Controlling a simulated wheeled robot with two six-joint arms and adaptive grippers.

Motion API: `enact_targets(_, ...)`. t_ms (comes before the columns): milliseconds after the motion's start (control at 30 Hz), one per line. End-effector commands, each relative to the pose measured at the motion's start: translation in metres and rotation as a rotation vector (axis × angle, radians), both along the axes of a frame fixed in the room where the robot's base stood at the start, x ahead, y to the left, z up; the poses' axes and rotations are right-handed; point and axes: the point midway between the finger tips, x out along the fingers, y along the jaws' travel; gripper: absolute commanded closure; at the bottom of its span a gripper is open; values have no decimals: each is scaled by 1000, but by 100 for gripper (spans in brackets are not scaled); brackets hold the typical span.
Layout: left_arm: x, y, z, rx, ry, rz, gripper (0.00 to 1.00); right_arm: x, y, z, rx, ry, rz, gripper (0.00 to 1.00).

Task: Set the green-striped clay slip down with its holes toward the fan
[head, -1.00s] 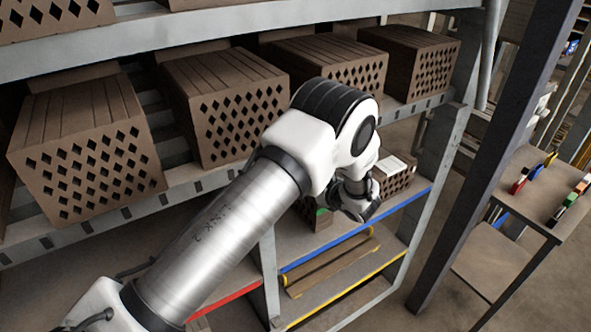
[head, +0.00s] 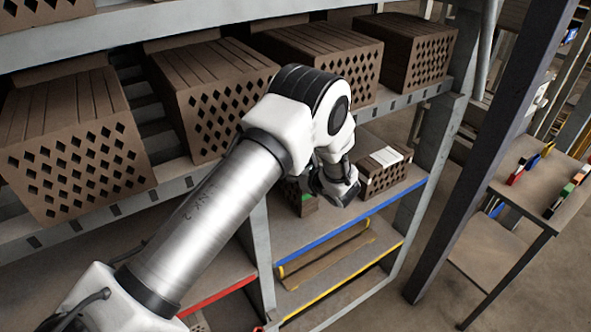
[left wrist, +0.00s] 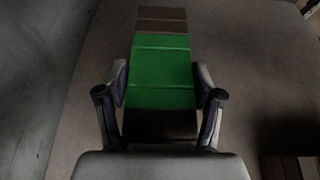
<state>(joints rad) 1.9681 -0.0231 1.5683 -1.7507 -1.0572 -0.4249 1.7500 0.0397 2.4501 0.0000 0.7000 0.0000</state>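The green-striped clay slip (left wrist: 164,70) lies between the two fingers of my left gripper (left wrist: 161,85) in the left wrist view. The finger pads sit against its two long sides at the green band, and its near end is dark. In the head view the clay slip (head: 307,203) shows partly beside my left gripper (head: 338,190), over the shelf with the blue edge. Whether it touches the shelf, and where its holes face, I cannot tell. I cannot make out a fan. My right gripper is not in view.
A brown brick with a white label (head: 384,172) stands on the blue-edged shelf (head: 345,222), right of my gripper. Large hollow bricks (head: 215,105) fill the shelf above. A wooden strip (head: 325,255) lies on the yellow-edged shelf below. A side table (head: 530,190) stands at right.

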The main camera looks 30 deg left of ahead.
Motion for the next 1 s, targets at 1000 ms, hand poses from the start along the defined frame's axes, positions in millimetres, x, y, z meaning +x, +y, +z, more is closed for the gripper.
enact_targets(1000,-27,-65,30,0,0,0,13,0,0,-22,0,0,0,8)
